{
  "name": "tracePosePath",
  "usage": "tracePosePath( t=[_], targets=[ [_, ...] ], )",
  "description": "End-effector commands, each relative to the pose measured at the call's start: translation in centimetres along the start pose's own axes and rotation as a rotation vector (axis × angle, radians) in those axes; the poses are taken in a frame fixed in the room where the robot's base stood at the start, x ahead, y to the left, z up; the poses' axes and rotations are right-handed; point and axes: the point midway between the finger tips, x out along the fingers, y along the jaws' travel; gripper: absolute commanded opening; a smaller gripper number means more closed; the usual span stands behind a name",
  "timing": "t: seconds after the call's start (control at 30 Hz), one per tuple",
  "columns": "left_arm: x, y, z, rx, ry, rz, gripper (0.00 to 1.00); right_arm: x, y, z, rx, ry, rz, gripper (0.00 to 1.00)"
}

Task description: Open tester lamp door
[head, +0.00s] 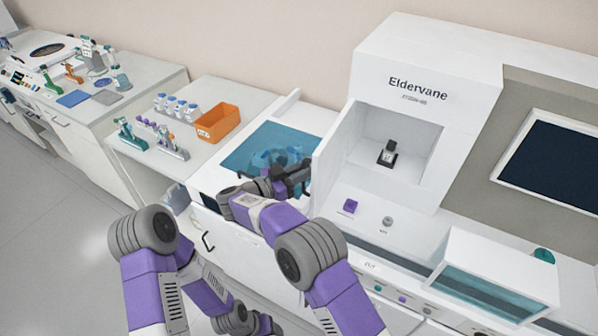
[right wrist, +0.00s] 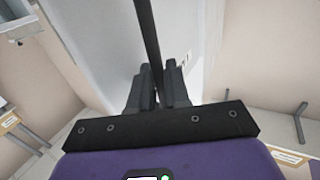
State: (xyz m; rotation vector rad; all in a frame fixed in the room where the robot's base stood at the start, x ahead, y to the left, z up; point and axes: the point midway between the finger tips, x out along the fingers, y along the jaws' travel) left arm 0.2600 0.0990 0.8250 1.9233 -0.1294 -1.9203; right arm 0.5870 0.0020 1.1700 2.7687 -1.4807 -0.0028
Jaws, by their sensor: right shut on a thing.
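The tester is a tall white machine (head: 425,60) marked "Eldervane". Its recess is exposed, with a small dark stand (head: 388,158) inside. A white door panel (head: 326,155) stands swung out at the left side of the recess. My right gripper (head: 304,172) is at the outer side of this panel. In the right wrist view, my right gripper (right wrist: 159,85) is shut on a long dark bar, the door handle (right wrist: 146,30), beside a pale panel. In the head view my arm and gripper mostly hide the handle. My left arm hangs low at the left; its gripper does not show.
A purple button (head: 350,206) and a grey knob (head: 388,222) sit below the recess. Left of the door is a unit with a blue transparent lid (head: 250,142). An orange bin (head: 218,123) and tube racks stand farther left. A white box (head: 500,270) is at the right front.

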Motion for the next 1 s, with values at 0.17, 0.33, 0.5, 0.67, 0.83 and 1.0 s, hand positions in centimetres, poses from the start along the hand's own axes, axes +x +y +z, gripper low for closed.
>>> tracePosePath(
  t=[0.17,0.33,0.5,0.67,0.83,1.0],
  targets=[
    [-0.1,0.0,0.0,0.000,0.000,0.000,0.62,0.8,0.1,-0.6,0.009,0.013,0.016,0.00],
    [-0.1,0.0,0.0,0.000,0.000,0.000,0.62,0.7,0.0,-0.7,0.010,0.012,0.015,0.00],
    [-0.1,0.0,0.0,0.000,0.000,0.000,0.62,0.7,0.0,-0.6,0.010,0.011,0.013,0.30],
    [-0.1,0.0,0.0,0.000,0.000,0.000,0.62,0.4,-0.1,-0.4,0.007,0.008,0.009,0.32],
    [0.0,0.0,0.0,0.000,0.000,0.000,0.62,0.1,-0.1,-0.3,0.005,0.006,0.006,0.32],
    [0.1,-0.1,0.0,0.000,0.000,0.000,0.62,-1.5,-0.1,-0.2,0.005,0.005,0.005,0.32]
  ],
)
